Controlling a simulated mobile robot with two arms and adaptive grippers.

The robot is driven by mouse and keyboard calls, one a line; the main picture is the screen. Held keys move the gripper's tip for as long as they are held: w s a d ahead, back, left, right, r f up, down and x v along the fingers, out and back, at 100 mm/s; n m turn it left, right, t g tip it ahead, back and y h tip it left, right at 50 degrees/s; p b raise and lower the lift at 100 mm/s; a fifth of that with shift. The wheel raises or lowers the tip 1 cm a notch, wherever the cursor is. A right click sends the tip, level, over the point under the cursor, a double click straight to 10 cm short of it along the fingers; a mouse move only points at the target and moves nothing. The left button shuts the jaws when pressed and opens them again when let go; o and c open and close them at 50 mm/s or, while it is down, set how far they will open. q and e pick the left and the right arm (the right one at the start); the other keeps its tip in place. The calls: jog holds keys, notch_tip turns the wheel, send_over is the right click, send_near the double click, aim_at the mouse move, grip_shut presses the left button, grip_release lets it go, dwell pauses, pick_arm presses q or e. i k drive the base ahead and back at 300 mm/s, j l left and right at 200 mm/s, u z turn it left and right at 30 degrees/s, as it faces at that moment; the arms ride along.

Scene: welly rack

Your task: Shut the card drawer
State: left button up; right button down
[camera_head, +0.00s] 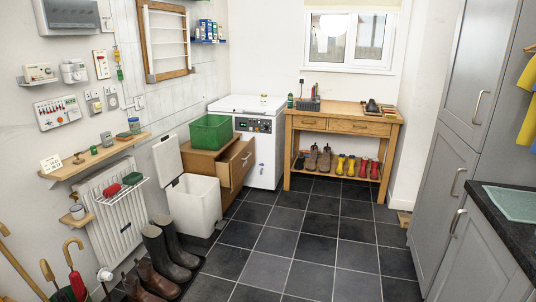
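A low brown wooden cabinet (203,163) stands by the left wall. Its top drawer (241,165) is pulled out to the right, toward the white chest appliance, with its front apart from the cabinet; I take this as the card drawer. A handle shows on the drawer front. What lies in the drawer is too small to tell. A green crate (210,133) sits on top of the cabinet. Neither of my grippers is in view.
A white bin (194,205) with its lid up stands in front of the cabinet. Dark boots (170,250) stand nearer on the left. A white chest appliance (262,165) is behind the drawer. The tiled floor (310,235) in the middle is clear.

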aim_at(233, 163)
jog(key=i+z, duration=0.4)
jog(key=i, duration=1.5)
jog(key=l, duration=0.05)
